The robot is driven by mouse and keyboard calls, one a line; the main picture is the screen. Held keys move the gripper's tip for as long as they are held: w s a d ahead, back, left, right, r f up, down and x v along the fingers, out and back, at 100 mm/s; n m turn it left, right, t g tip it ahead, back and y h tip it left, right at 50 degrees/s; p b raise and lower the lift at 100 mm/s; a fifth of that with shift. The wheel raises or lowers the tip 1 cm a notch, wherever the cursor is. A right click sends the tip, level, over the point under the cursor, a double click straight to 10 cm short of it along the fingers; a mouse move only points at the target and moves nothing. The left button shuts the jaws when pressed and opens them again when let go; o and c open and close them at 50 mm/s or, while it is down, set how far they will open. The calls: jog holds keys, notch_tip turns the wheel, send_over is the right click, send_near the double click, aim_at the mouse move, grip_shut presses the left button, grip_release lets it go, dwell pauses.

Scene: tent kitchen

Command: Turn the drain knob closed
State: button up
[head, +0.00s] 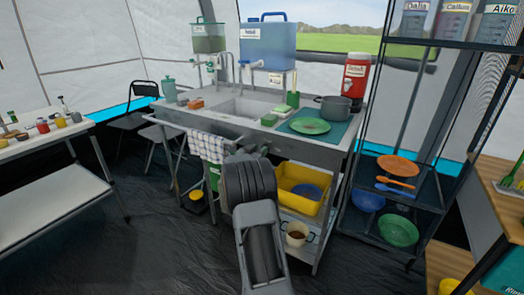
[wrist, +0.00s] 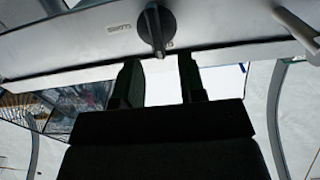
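The drain knob (wrist: 157,28) is dark, with a long raised grip, on the pale front panel (wrist: 230,28) of the sink unit in the wrist view. Its grip points roughly up and down there. A label reading CLOSED (wrist: 119,27) shows upside down to its left; a second label by its lower right is partly hidden. My gripper (wrist: 162,80) is open, its two dark fingers apart with nothing between them. The knob is beyond the fingertips, apparently apart from them. In the head view, my arm reaches the front of the sink (head: 240,108) and the knob cannot be made out clearly.
A checked towel (head: 207,146) hangs on the sink front left of my arm. A yellow bin (head: 300,190) and a mug (head: 297,234) sit on shelves below. A shelf rack (head: 410,185) stands close on the right. The floor at left is mostly clear.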

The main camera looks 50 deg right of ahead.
jog(key=shift+x, duration=1.25)
jog(key=shift+c, duration=0.4)
grip_shut()
